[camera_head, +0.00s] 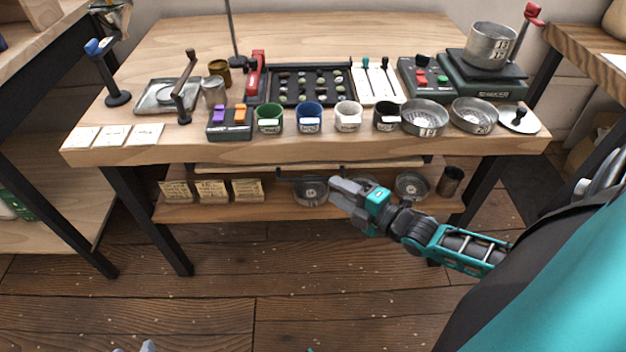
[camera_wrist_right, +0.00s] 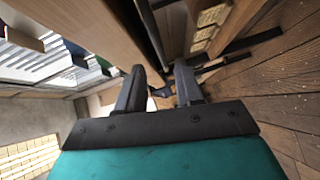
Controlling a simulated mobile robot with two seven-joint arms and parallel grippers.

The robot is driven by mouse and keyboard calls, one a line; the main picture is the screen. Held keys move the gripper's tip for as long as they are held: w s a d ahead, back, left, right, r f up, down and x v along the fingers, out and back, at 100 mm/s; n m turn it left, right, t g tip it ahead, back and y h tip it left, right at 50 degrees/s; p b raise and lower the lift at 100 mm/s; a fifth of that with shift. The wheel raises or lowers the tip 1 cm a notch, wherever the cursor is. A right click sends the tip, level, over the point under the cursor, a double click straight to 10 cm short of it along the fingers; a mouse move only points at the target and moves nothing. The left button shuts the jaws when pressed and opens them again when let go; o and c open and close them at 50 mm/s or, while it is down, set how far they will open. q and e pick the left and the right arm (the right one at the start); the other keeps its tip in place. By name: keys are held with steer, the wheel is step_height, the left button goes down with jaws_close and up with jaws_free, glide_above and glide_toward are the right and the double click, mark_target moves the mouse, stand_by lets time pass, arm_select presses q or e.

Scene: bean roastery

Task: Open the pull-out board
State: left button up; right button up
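The pull-out board (camera_head: 250,168) is a thin pale wooden slab just under the front of the workbench top. It looks pushed in, with only its front edge showing. Small dark fittings show along that edge. My right gripper (camera_head: 338,190) is in front of and slightly below the board, pointing left. In the right wrist view its two grey fingers (camera_wrist_right: 160,84) stand apart with a gap between them, and I see nothing held. Small dark parts show beyond the gap; I cannot tell what they are. A small grey tip, probably my left gripper (camera_head: 148,346), shows at the bottom edge.
The workbench top (camera_head: 200,35) carries cups, metal pans, a bean tray and scales. The lower shelf (camera_head: 290,205) holds labelled packets (camera_head: 212,191), round metal pans (camera_head: 411,187) and a dark can (camera_head: 450,181). Bench legs (camera_head: 150,220) stand at both sides. The floor in front is clear.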

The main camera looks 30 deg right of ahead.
mark_target(317, 180)
steer(key=b+x, duration=0.2)
steer(key=x, duration=0.5)
steer(key=shift+w+a+f, duration=0.1)
steer(key=shift+w, duration=0.25)
steer(key=shift+c, duration=0.5)
jaws_close()
